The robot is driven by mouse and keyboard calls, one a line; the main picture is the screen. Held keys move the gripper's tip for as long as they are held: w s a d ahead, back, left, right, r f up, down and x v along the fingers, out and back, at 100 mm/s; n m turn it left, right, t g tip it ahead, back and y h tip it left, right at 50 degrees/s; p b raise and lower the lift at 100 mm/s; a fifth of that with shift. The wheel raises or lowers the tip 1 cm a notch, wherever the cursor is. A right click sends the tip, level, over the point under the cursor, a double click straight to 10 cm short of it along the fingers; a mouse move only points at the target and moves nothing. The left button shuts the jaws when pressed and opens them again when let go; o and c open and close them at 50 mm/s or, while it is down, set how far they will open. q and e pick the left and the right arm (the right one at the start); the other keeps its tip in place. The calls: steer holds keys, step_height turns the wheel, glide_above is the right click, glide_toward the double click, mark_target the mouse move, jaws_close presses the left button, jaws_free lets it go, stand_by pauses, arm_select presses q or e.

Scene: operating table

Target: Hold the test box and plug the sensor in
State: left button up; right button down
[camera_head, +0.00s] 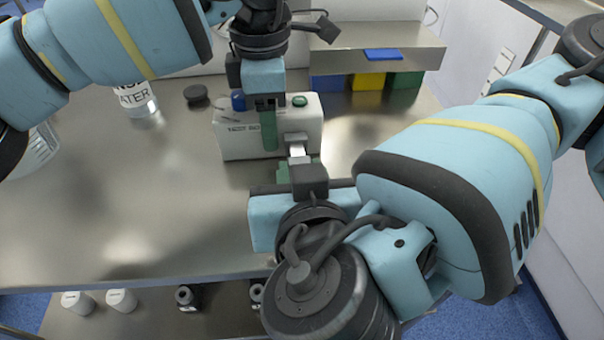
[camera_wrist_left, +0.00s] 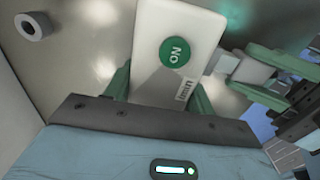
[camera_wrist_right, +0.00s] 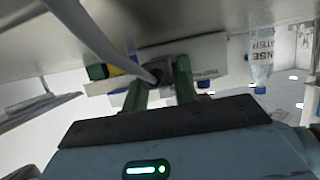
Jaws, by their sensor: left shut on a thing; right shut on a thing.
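The white test box (camera_head: 240,142) stands on the steel table in the head view. My left gripper (camera_head: 267,122) reaches down from above and is shut on it, one green finger across its front face. In the left wrist view, the box (camera_wrist_left: 150,75) with its green button lies between both fingers. My right gripper (camera_head: 302,172) is shut on the sensor plug (camera_head: 297,150), whose pale end points at the grey socket (camera_head: 295,137) on the box's right side. The plug's dark body (camera_wrist_right: 155,73) shows between the fingers in the right wrist view. I cannot tell whether plug and socket touch.
A water bottle (camera_head: 137,100) and a dark round cap (camera_head: 196,94) stand left of the box. A steel shelf (camera_head: 360,58) with blue, yellow and green bins (camera_head: 368,81) is behind. Several small bottles (camera_head: 122,300) sit on the lower shelf. The table's left middle is clear.

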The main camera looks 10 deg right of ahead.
steer(key=shift+w, duration=0.6)
steer(key=c, duration=1.1)
jaws_free()
steer(key=shift+o, duration=0.2)
step_height(320, 180, up, 10)
arm_select(q)
steer(key=o, duration=1.3)
steer(key=shift+r, duration=0.15)
